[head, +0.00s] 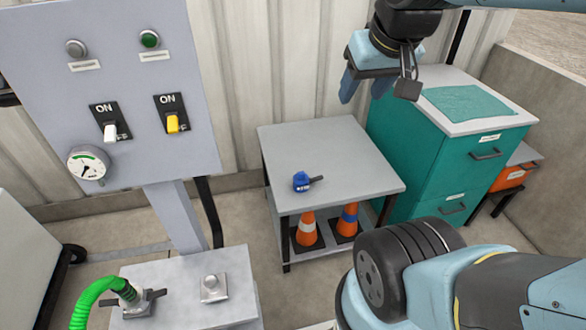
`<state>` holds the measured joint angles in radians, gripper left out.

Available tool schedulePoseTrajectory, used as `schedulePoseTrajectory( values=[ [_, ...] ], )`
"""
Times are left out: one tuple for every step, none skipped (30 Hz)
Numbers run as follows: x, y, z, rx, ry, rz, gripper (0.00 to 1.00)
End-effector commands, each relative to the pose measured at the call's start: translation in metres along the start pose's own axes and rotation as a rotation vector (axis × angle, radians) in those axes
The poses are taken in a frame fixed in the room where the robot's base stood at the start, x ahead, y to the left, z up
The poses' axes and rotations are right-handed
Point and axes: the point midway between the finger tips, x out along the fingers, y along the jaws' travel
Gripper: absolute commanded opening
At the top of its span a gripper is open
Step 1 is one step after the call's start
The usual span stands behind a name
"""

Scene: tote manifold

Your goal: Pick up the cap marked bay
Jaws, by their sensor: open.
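A small blue cap (301,182) with a dark handle pointing right lies on the grey top of a small table (345,150). It carries a light label, too small to read from here. My gripper (349,88) is at the upper right, above and behind the table, over the side of the teal cabinet. Its blue fingers point down, apart and empty, well clear of the cap.
A teal drawer cabinet (450,150) stands right of the table. Two orange cones (307,230) sit on the table's lower shelf. A grey switch panel (110,30) rises at left, above a pedestal (190,285) with a green hose (92,292). Most of the tabletop is free.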

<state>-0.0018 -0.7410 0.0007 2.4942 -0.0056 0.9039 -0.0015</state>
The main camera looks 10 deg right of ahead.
Motion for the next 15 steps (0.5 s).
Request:
schedulePoseTrajectory(
  values=[
    [0.002, 0.000, -0.003, -0.010, -0.012, 0.004, 0.53],
    [0.004, 0.000, -0.005, -0.018, -0.022, 0.008, 0.53],
    [0.006, 0.001, -0.009, -0.032, -0.038, 0.015, 0.53],
    [0.009, 0.004, -0.012, -0.043, -0.053, 0.022, 0.53],
    [0.011, 0.005, -0.016, -0.055, -0.069, 0.029, 0.53],
    [0.015, 0.006, -0.022, -0.077, -0.091, 0.040, 0.53],
    [0.019, 0.006, -0.026, -0.093, -0.110, 0.047, 0.53],
    [0.022, 0.007, -0.031, -0.112, -0.129, 0.056, 0.53],
    [0.027, 0.007, -0.037, -0.137, -0.156, 0.067, 0.53],
    [0.031, 0.007, -0.042, -0.156, -0.175, 0.076, 0.53],
    [0.035, 0.007, -0.047, -0.176, -0.193, 0.084, 0.53],
    [0.041, 0.007, -0.053, -0.201, -0.219, 0.095, 0.53],
    [0.045, 0.007, -0.057, -0.220, -0.238, 0.103, 0.53],
    [0.050, 0.007, -0.062, -0.238, -0.256, 0.111, 0.53],
    [0.056, 0.007, -0.068, -0.264, -0.281, 0.122, 0.53]
  ],
)
